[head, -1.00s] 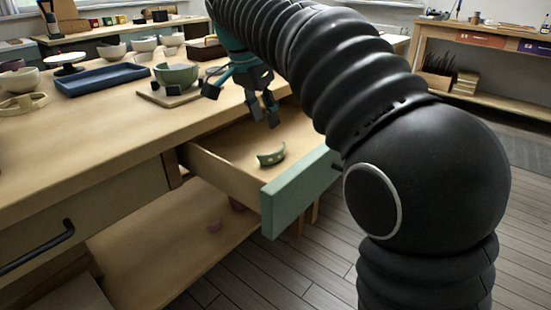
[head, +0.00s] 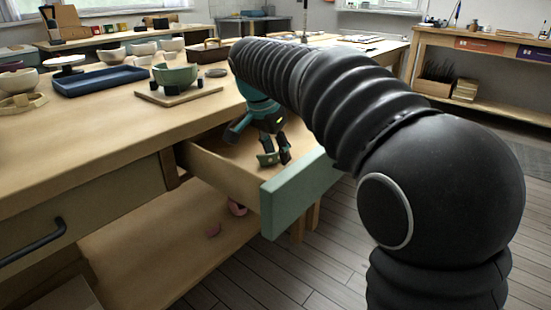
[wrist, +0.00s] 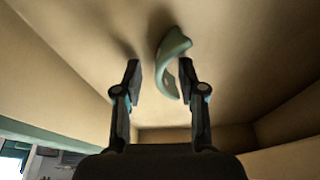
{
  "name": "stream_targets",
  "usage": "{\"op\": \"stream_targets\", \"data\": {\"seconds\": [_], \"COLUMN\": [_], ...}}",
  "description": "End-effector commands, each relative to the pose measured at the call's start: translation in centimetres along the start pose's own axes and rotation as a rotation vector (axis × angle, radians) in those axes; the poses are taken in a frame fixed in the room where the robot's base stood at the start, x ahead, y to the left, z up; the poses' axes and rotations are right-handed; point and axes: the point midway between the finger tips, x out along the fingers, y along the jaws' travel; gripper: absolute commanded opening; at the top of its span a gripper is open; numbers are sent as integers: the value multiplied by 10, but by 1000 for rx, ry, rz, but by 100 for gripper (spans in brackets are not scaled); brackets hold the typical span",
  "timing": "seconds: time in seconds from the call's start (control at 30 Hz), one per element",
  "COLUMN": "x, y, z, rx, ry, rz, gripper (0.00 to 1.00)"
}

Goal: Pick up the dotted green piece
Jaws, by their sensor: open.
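A curved green piece (head: 266,159) lies in the open drawer, partly hidden by my gripper in the head view. I cannot make out its dots clearly. In the wrist view the green piece (wrist: 171,62) is a curved shard that reaches from beyond the fingertips to just beside the right finger. My gripper (head: 274,150) is down inside the drawer, close to the piece. In the wrist view my gripper (wrist: 160,75) is open, with the piece's near end between the fingers, nearer the right one. I cannot tell whether they touch.
The drawer's green front (head: 300,192) and wooden side walls surround the gripper. On the worktop stand a green bowl (head: 176,76) on a board and a blue tray (head: 95,81).

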Motion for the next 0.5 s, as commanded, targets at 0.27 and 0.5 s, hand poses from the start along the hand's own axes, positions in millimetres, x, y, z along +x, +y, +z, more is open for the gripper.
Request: {"op": "stream_targets", "data": {"seconds": [0.27, 0.5], "x": [-1, 0], "y": [0, 0], "z": [0, 0], "rx": [0, 0], "ry": [0, 0], "rz": [0, 0], "gripper": [15, 0]}}
